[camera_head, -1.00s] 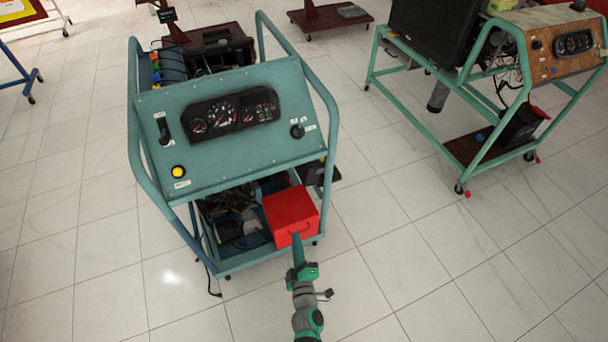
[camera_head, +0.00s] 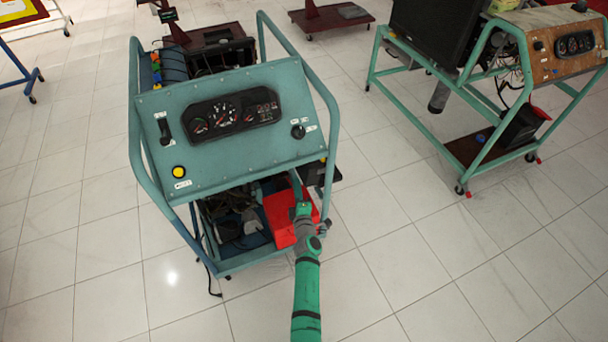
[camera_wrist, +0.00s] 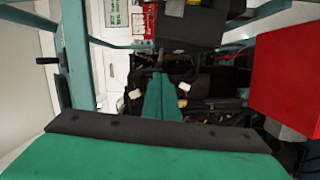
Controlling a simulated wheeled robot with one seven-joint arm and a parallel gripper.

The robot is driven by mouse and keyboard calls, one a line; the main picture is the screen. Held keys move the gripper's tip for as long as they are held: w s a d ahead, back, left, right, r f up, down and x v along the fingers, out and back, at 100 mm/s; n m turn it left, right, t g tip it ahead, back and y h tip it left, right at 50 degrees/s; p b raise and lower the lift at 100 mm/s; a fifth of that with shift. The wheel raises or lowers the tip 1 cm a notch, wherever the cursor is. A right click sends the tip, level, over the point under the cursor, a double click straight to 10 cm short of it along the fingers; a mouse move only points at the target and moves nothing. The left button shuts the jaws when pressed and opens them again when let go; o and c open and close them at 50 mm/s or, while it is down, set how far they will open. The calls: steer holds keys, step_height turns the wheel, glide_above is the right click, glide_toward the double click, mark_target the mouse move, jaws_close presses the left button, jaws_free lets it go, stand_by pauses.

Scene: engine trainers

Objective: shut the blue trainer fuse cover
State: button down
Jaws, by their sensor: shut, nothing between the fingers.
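The blue trainer (camera_head: 235,165) is a teal tube frame with a sloped gauge panel, left of centre in the head view. A dark box (camera_head: 325,172) sits at its right side under the panel edge. A black box (camera_wrist: 190,28) shows at the top of the wrist view; I cannot tell whether it is the fuse cover, or how far that cover is open. My gripper (camera_head: 296,183) reaches over the red box, its tip by the panel's lower right edge. In the wrist view my gripper (camera_wrist: 161,85) has its fingers together, empty, pointing at dark parts and wires.
The red box (camera_head: 280,218) stands on the trainer's lower shelf, close beside my arm; it fills the right of the wrist view (camera_wrist: 290,80). Frame tubes (camera_wrist: 75,55) flank the left. Another trainer (camera_head: 480,150) stands at the right, with clear tiled floor between.

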mark_target(305, 174)
steer(key=shift+w+d+f, duration=0.15)
steer(key=shift+w+d, duration=0.45)
steer(key=shift+w, duration=0.4)
steer(key=shift+w+d+f, duration=0.15)
steer(key=shift+w+d, duration=0.5)
steer(key=shift+w, duration=0.3)
steer(key=shift+w+d+f, duration=0.15)
steer(key=shift+w+d, duration=0.45)
steer(key=shift+w, duration=0.4)
steer(key=shift+r, duration=0.1)
